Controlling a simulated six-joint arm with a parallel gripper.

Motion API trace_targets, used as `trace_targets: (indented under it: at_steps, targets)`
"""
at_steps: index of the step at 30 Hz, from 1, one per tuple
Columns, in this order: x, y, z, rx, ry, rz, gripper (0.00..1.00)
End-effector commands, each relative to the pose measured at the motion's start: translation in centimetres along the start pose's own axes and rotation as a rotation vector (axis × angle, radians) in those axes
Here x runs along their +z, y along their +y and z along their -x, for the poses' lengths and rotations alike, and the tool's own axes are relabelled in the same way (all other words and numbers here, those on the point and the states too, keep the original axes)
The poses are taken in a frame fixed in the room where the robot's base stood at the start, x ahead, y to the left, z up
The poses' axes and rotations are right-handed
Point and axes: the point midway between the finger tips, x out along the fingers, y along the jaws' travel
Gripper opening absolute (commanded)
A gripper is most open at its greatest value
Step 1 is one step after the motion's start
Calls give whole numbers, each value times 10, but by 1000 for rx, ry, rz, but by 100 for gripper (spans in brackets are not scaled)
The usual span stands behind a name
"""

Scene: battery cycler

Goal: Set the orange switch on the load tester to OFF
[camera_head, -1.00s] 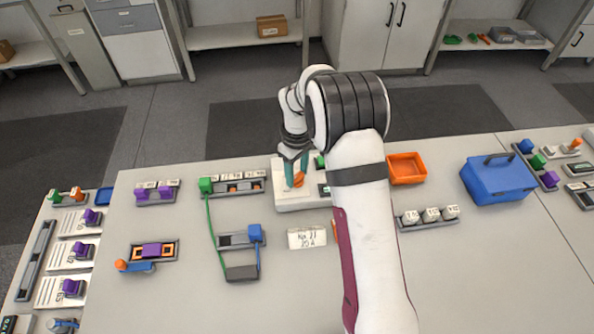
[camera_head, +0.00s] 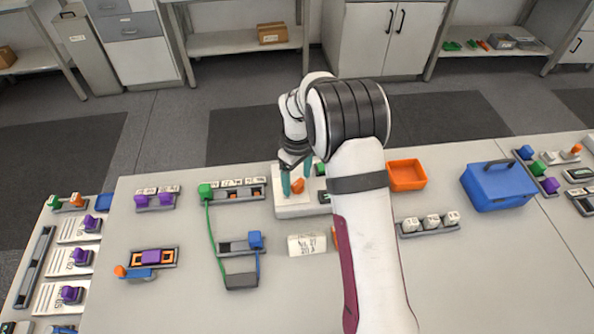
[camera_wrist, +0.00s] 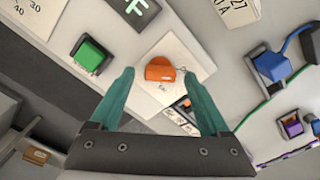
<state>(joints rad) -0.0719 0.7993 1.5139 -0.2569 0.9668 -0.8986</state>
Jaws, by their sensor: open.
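The orange switch (camera_head: 298,186) sits on the white load tester (camera_head: 290,211) at the back middle of the table. In the wrist view the switch (camera_wrist: 160,70) is a round orange knob on a pale plate, with small markings beside it that I cannot read. My gripper (camera_head: 297,182) is at the load tester, with teal fingers pointing down. In the wrist view the open fingers (camera_wrist: 158,75) stand on either side of the knob with gaps, not visibly touching it. A green button (camera_wrist: 89,54) and a dark display showing "F" (camera_wrist: 136,8) are on the tester. My arm hides the tester's right part.
An orange tray (camera_head: 407,176) and a blue box (camera_head: 497,184) stand right of my arm. A white labelled block (camera_head: 307,245) lies in front of the tester. A green-cabled panel (camera_head: 231,190) is to the left.

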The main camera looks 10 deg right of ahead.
Motion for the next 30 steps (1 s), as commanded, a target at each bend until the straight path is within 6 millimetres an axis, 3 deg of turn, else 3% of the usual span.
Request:
trace_targets:
  at_steps: [4, 12, 16, 21, 30]
  targets:
    - [-1, 0, 26, 3, 4, 0, 80]
    - [-1, 0, 112, 3, 5, -1, 80]
    - [-1, 0, 140, 3, 3, 1, 80]
    - [0, 0, 155, 1, 1, 1, 80]
    - [0, 0, 156, 0, 0, 1, 80]
